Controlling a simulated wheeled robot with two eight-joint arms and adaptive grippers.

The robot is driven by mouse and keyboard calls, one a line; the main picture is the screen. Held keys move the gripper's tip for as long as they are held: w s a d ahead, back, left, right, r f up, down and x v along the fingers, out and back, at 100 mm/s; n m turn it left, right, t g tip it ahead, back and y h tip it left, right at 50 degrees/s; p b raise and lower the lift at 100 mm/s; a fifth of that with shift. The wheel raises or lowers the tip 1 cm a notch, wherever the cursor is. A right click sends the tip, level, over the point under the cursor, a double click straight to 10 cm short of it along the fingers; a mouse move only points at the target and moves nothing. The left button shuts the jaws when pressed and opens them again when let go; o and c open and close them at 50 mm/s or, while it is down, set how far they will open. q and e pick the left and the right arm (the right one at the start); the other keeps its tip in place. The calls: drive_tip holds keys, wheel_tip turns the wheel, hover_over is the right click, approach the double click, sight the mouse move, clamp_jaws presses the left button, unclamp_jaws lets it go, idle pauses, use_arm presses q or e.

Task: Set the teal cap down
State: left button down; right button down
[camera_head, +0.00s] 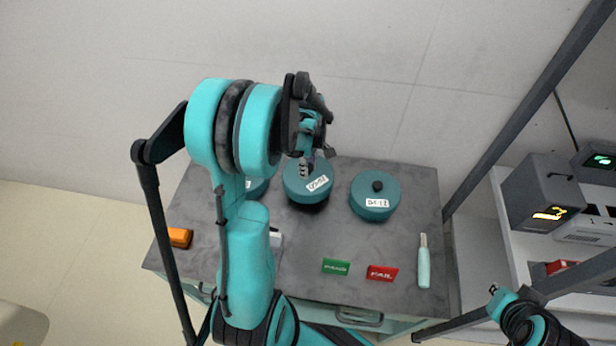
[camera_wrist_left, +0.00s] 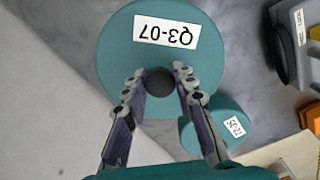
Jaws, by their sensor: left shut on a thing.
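My left gripper (camera_head: 312,166) is shut on the dark knob of a round teal cap (camera_head: 303,190) with a white label. In the left wrist view the same cap (camera_wrist_left: 117,50) reads Q3-07 upside down, and my fingers (camera_wrist_left: 158,90) flank its knob. The cap looks raised above the grey cart top, with a dark area under its front edge. A second teal cap (camera_head: 376,202) stands to its right. A third teal cap (camera_head: 257,188) is to its left, mostly hidden by my arm. My right arm shows at bottom right; its jaws cannot be made out.
The cart top (camera_head: 410,235) carries a green PASS card (camera_head: 336,266), a red FAIL card (camera_head: 382,273), a teal-and-white pen-like tool (camera_head: 423,265) and an orange object (camera_head: 180,237). A shelf with a lit device (camera_head: 545,195) stands right. Bare cart top lies in front of the caps.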

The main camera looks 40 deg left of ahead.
use_arm(q)
wheel_tip(320, 180, down, 4)
drive_tip(key=shift+f+b, duration=0.1)
drive_tip(key=shift+b, duration=0.65)
drive_tip(key=c, duration=1.2)
unclamp_jaws()
